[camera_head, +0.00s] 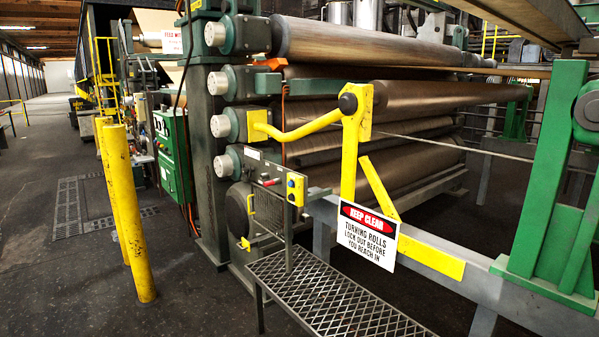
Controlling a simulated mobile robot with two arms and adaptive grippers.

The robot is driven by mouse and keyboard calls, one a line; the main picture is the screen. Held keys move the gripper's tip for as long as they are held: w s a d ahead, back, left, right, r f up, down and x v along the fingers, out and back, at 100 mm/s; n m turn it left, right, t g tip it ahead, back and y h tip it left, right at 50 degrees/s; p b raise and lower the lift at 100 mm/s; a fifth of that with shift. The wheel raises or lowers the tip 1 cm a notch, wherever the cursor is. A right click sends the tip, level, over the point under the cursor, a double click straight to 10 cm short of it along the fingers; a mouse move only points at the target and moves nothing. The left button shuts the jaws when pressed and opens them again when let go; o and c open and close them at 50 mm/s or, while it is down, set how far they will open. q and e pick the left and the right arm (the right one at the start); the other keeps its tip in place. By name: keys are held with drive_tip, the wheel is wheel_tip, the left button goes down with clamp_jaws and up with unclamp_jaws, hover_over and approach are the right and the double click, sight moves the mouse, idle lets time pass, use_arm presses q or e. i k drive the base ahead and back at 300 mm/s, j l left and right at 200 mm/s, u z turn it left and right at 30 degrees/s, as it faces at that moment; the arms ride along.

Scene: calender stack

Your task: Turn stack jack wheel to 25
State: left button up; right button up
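A calender stack of several large brown rolls (400,100) stands in the middle, set in a dark green upright frame (208,135). A dark round part (238,210) sits low on the near end of the stack, partly hidden behind a small control panel (275,185). I cannot tell whether this round part is the stack jack wheel, and no scale or number reading 25 is legible. Neither of my grippers is in view.
Yellow posts (132,215) stand at the left. A metal grating step (335,300) lies before the stack. A yellow-and-grey rail with a "KEEP CLEAR" sign (368,235) crosses the right side. The dark floor (60,270) at left is open.

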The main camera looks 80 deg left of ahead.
sight(245, 170)
drive_tip(key=u, duration=3.1)
